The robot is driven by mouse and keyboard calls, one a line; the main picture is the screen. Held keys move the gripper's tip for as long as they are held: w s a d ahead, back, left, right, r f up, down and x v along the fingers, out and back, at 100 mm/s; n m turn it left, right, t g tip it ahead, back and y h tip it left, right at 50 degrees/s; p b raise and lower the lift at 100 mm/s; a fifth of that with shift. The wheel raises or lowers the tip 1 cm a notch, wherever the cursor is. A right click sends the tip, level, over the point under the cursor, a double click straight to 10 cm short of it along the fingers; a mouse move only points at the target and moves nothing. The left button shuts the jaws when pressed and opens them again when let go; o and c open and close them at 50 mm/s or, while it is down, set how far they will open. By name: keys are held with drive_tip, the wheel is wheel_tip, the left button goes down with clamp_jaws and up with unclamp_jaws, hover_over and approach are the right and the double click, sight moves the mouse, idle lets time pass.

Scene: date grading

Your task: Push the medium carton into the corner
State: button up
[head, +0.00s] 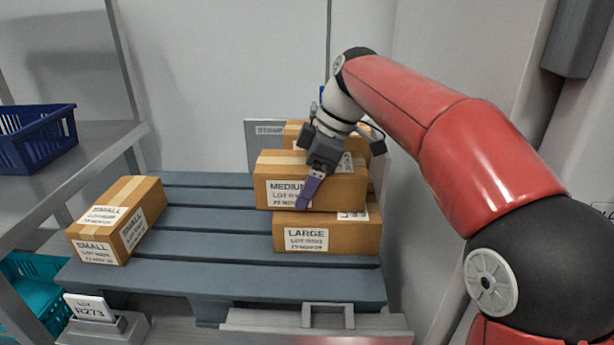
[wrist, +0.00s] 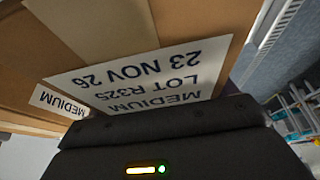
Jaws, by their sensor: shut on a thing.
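The medium carton (head: 262,190), brown with tan tape and white labels, is at the right of the grey-blue pallet in the head view. It overlaps the top of the large carton (head: 326,245); I cannot tell whether it rests on it. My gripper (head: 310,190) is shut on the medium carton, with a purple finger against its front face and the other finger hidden. In the wrist view, the medium carton's label (wrist: 150,80) appears upside down and close, beyond my dark gripper body.
Another carton (head: 295,130) stands behind the medium carton, by a grey panel (head: 262,135). A small carton (head: 130,195) lies on the pallet's left. The pallet (head: 215,220) is bare between them. A shelf (head: 95,140) with a blue basket (head: 35,140) stands left.

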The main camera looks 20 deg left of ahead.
drive_tip(key=shift+f, duration=0.15)
idle(0.5)
drive_tip(key=o, duration=1.5)
drive_tip(key=shift+f, duration=0.1)
drive_tip(key=shift+c, duration=0.2)
